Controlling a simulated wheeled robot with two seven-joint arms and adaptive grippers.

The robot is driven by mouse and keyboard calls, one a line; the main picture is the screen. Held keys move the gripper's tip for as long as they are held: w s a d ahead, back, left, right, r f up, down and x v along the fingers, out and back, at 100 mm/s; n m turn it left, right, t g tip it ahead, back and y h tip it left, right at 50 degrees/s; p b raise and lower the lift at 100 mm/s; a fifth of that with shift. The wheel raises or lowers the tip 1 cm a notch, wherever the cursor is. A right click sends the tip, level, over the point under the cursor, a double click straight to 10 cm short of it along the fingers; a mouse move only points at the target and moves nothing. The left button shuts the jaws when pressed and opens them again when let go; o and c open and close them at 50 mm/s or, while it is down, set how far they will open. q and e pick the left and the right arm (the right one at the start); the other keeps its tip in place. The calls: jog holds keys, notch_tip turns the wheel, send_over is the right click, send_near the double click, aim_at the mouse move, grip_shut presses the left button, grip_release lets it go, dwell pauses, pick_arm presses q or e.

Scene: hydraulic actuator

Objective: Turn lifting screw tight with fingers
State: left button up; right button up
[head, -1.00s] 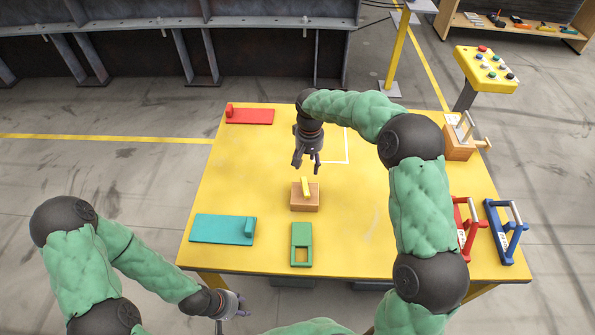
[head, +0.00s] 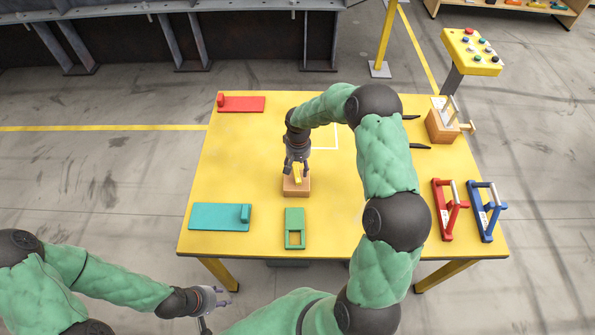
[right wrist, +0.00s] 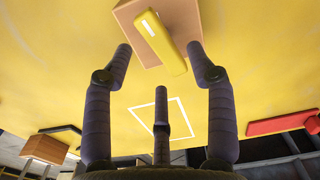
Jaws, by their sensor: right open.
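A yellow bar-shaped piece (head: 297,177), which I take for the lifting screw, stands on a small wooden block (head: 303,189) near the middle of the yellow table. In the right wrist view the yellow piece (right wrist: 163,45) lies between and beyond my fingertips, on the block (right wrist: 185,18). My right gripper (head: 296,171) is open, pointing down over the piece, with its fingers spread around it. I see no clear contact. In the right wrist view my right gripper (right wrist: 159,48) is empty. My left gripper (head: 221,298) is off the table's front left corner, apparently open and empty.
On the yellow table (head: 350,215) are a teal plate (head: 220,217), a green frame (head: 295,228), a red plate (head: 242,104), a wooden holder (head: 441,122), a red stand (head: 446,210) and a blue stand (head: 485,212). A button panel (head: 472,52) stands behind right.

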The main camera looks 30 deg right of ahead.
aim_at(298, 172)
jog(key=shift+f, duration=1.75)
grip_shut()
